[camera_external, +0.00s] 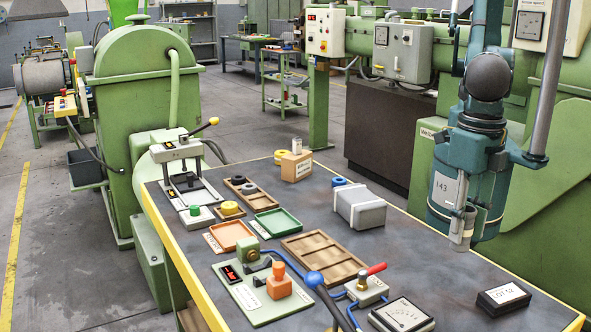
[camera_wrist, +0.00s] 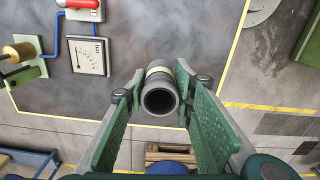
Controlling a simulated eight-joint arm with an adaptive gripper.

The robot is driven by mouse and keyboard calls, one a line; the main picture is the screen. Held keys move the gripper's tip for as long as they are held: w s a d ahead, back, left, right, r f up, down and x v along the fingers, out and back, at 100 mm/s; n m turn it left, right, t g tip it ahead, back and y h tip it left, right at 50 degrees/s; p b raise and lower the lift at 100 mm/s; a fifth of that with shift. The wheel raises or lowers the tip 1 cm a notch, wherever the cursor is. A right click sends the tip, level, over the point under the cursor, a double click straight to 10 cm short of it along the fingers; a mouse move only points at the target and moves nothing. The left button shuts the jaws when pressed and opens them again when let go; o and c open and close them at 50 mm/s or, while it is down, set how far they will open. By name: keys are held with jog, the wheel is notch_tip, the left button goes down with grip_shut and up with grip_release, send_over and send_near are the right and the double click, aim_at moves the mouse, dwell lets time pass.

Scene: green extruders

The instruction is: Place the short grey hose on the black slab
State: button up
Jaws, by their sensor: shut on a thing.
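The short grey hose (camera_wrist: 161,97) is a dark grey tube with a pale band, its open end facing the wrist camera. My gripper (camera_wrist: 160,84) is shut on it, with one green-padded finger on each side. In the external view the hose (camera_external: 463,229) hangs upright below my gripper (camera_external: 464,212) at the right, above the table. The black slab (camera_external: 503,298) lies flat near the table's front right corner, with a white label on top. It is below and right of the hose, apart from it. I cannot make out the slab in the wrist view.
A white dial meter (camera_external: 402,314) and a red-handled switch box (camera_external: 366,287) stand left of the slab. A grey box (camera_external: 360,209) and a brown wooden tray (camera_external: 322,258) are farther left. The dark table top (camera_external: 440,270) is clear between the meter and the slab.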

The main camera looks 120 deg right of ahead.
notch_tip(320, 180, up, 2)
jog(key=m+p, duration=0.1)
send_over(506, 294)
dwell(0.3)
jog(key=shift+f, duration=3.1)
jog(key=shift+f, duration=1.85)
jog(key=shift+f+b, duration=0.15)
jog(key=shift+b, duration=0.2)
jog(key=o, duration=0.9)
jog(key=shift+r, duration=0.2)
